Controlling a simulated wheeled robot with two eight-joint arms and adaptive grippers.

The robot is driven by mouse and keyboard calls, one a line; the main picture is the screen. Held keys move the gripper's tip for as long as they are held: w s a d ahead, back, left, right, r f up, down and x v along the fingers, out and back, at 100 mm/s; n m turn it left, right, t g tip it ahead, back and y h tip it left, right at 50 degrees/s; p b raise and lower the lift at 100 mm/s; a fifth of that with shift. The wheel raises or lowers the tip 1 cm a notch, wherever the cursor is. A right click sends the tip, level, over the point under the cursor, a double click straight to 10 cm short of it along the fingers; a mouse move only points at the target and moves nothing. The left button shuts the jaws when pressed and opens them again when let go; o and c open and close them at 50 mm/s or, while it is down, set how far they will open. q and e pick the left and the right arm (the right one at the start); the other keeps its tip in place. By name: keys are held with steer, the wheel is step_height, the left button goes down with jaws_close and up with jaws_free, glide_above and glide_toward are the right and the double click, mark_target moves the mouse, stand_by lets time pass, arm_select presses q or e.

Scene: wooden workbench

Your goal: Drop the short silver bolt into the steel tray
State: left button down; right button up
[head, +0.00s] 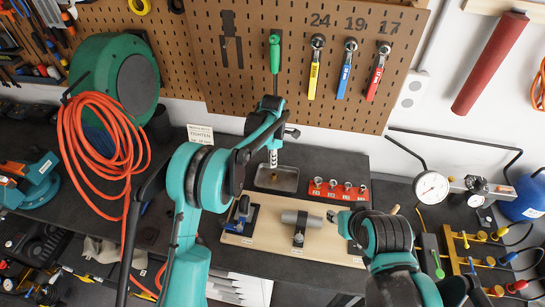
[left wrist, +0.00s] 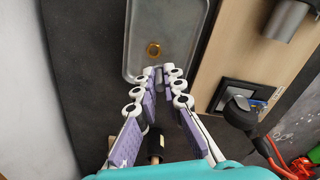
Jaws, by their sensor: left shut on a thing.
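The steel tray (head: 280,183) is a shallow grey pan at the back middle of the bench. My left gripper (head: 273,162) points down at the tray's back edge in the head view. In the left wrist view its fingertips (left wrist: 160,71) are closed together at the tray's rim on a small silver piece, the short bolt (left wrist: 160,73), mostly hidden by the fingers. My right gripper (head: 336,217) is beside the wooden board; its finger opening is unclear.
A red socket holder (head: 340,190) stands right of the tray. In front, a wooden board (head: 265,236) carries a grey cylinder (head: 302,218) and a blue tool (head: 240,215). A pegboard (head: 230,85) with wrenches rises behind. An orange hose (head: 90,150) hangs at left.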

arm_select(q)
step_height(320, 180, down, 2)
steer(key=shift+f+b, duration=0.15)
steer(key=shift+b, duration=0.2)
steer(key=c, duration=1.6)
jaws_free()
steer(key=shift+o, duration=0.2)
step_height(320, 180, up, 12)
steer(key=shift+r, duration=0.1)
